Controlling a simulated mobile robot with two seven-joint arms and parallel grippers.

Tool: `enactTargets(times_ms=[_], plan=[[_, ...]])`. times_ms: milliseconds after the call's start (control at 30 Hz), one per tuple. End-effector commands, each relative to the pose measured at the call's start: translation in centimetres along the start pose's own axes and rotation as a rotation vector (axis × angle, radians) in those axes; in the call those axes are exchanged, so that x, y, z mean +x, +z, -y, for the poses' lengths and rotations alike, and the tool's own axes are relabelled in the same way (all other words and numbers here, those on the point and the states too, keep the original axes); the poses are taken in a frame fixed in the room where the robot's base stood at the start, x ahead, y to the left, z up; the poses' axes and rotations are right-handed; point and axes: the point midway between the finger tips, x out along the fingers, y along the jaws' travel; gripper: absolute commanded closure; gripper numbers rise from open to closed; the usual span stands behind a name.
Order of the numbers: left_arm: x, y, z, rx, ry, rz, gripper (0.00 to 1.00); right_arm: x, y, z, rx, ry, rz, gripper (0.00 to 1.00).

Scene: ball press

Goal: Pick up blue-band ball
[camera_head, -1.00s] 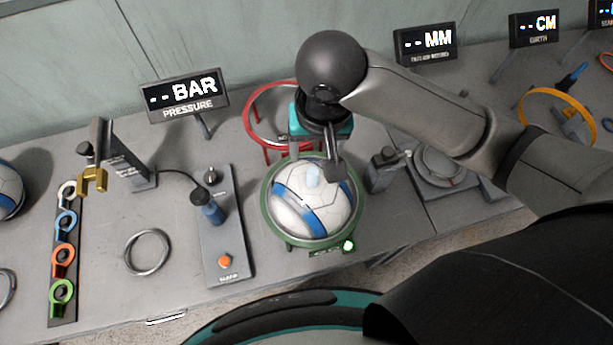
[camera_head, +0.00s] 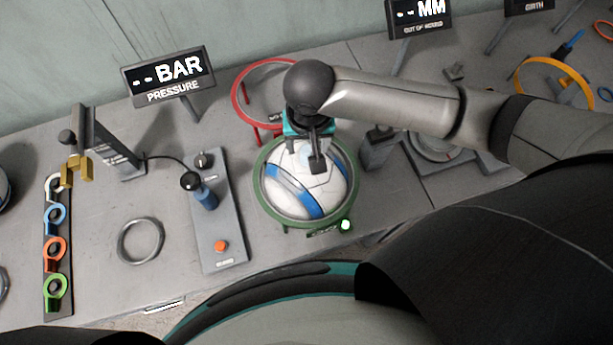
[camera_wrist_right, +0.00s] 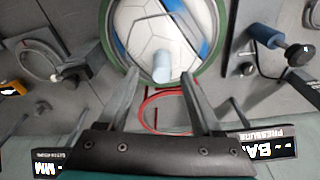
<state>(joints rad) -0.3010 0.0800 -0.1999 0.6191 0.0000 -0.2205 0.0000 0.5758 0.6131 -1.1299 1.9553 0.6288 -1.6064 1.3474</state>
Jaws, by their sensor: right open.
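The blue-band ball (camera_head: 306,190) is white with dark seams and a blue band. It sits in a green ring stand (camera_head: 262,203) with a lit green lamp at its front. My right gripper (camera_head: 311,160) is over the back part of the ball, open. In the right wrist view, its two fingers (camera_wrist_right: 158,82) are spread, and the ball (camera_wrist_right: 150,40) lies beyond their tips. A pale cylinder (camera_wrist_right: 161,67) shows between the fingers, in front of the ball. I cannot tell whether the fingers touch the ball. My left gripper is not in view.
A red ring stand (camera_head: 238,100) is just behind the ball. A panel with a blue plug (camera_head: 205,196) and an orange button stands to its left. A loose metal ring (camera_head: 141,241) and a rack of coloured rings (camera_head: 57,255) lie farther left. The pressure display (camera_head: 168,77) stands behind.

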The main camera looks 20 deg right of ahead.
Motion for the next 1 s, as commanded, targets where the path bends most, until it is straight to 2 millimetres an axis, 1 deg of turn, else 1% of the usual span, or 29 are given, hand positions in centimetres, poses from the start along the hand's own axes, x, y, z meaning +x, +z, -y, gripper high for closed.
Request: enactTargets(times_ms=[33,100,200,300,500,1000], plan=[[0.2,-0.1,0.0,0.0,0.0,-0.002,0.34,1.0,0.1,0.2,0.001,0.001,0.001,0.33],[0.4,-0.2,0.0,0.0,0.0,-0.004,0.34,2.0,0.1,0.2,0.001,0.002,0.001,0.33],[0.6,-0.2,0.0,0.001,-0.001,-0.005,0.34,3.0,0.1,0.2,0.0,0.001,0.0,0.33],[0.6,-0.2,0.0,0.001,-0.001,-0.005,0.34,3.4,0.1,0.2,0.0,0.001,-0.001,0.33],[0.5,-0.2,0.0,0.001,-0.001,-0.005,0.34,3.4,0.1,0.2,0.0,0.0,-0.001,0.35],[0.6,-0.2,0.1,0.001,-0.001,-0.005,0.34,3.3,0.1,0.2,0.0,0.0,-0.001,0.91]])
